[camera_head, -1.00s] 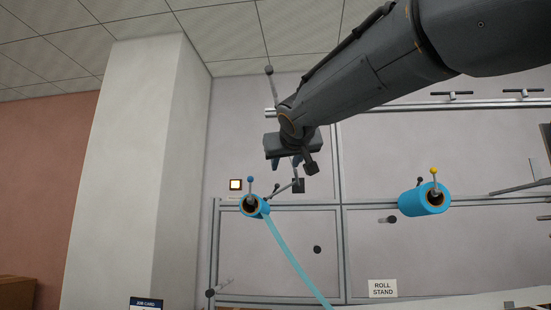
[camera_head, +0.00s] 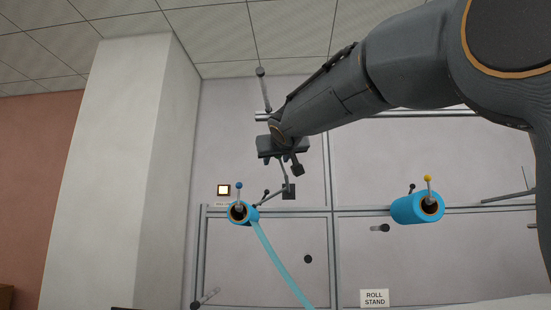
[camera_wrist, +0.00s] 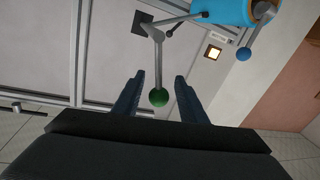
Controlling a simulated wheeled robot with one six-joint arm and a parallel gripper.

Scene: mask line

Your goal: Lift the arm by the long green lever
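The long lever is a grey rod (camera_wrist: 158,60) with a green ball knob (camera_wrist: 158,97) in the wrist view. It rises from a dark block (camera_head: 289,192) on the wall frame. I cannot tell whether the knob is at the fingers' depth. A thin grey arm (camera_head: 270,198) runs from the block toward the left blue roll (camera_head: 243,213); it also shows in the wrist view (camera_wrist: 190,18).
The left roll has a blue-knobbed lever (camera_head: 239,192) and a hanging blue web (camera_head: 275,260). A lit square lamp (camera_head: 223,190) is beside it. Another blue roll (camera_head: 415,208) has a yellow-knobbed lever (camera_head: 428,186). A grey rod with a dark knob (camera_head: 261,72) stands above my gripper.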

